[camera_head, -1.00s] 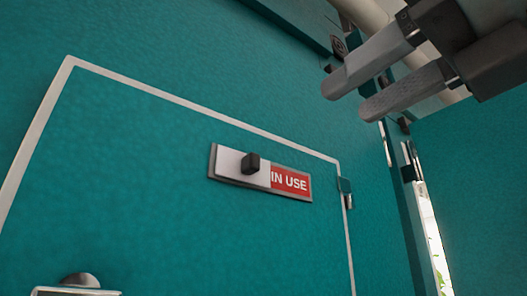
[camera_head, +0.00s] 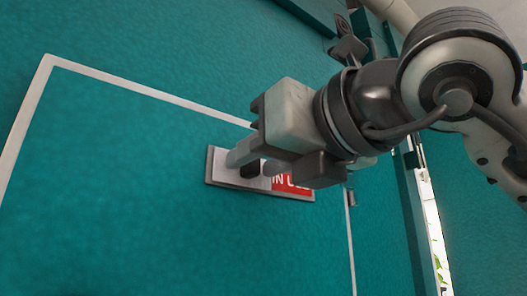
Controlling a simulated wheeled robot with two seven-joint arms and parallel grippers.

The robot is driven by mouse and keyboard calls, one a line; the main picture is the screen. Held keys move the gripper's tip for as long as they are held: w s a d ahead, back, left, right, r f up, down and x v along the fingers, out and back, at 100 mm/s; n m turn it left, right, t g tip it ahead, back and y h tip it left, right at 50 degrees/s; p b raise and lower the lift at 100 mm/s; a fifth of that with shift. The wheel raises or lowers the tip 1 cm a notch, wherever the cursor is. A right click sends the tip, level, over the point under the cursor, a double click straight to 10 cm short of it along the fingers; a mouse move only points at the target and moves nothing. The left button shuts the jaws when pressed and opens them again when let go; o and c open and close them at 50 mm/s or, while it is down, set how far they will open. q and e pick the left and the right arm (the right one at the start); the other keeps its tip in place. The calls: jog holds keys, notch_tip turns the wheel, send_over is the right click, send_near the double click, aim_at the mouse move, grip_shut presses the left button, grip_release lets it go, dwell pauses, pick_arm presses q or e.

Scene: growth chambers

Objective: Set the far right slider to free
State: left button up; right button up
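The slider sign (camera_head: 222,166) is a grey-framed plate on a teal door. It has a white cover, a small black knob (camera_head: 250,171), and a red "IN USE" field (camera_head: 299,187) showing at its right. My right gripper (camera_head: 253,162) reaches in from the right, in front of the sign. Its two fingers are apart, one to the upper left of the knob and one to its right. I cannot tell whether they touch it. The gripper hides part of the red field and lettering. My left gripper is not in view.
A white outline (camera_head: 145,98) runs around the door panel. A narrow bright gap (camera_head: 432,232) stands at the right, beside another teal wall (camera_head: 487,215). The door face left of and below the sign is clear.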

grip_shut()
jog(key=w+d, duration=0.1)
jog(key=d, duration=0.1)
jog(key=w+d+b, duration=0.1)
jog(key=w+d, duration=0.2)
jog(key=d, duration=0.1)
jog(key=shift+w+d+b, duration=0.15)
jog(key=shift+w+b, duration=0.1)
jog(key=shift+b, duration=0.1)
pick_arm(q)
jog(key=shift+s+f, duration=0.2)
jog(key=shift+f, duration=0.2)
pick_arm(e)
jog(key=shift+w+d+r, duration=0.1)
jog(key=shift+w+d, duration=0.05)
jog(key=shift+d, duration=0.15)
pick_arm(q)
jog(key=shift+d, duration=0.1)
pick_arm(e)
grip_release()
jog(key=shift+w+d, duration=0.1)
jog(key=shift+d, duration=0.05)
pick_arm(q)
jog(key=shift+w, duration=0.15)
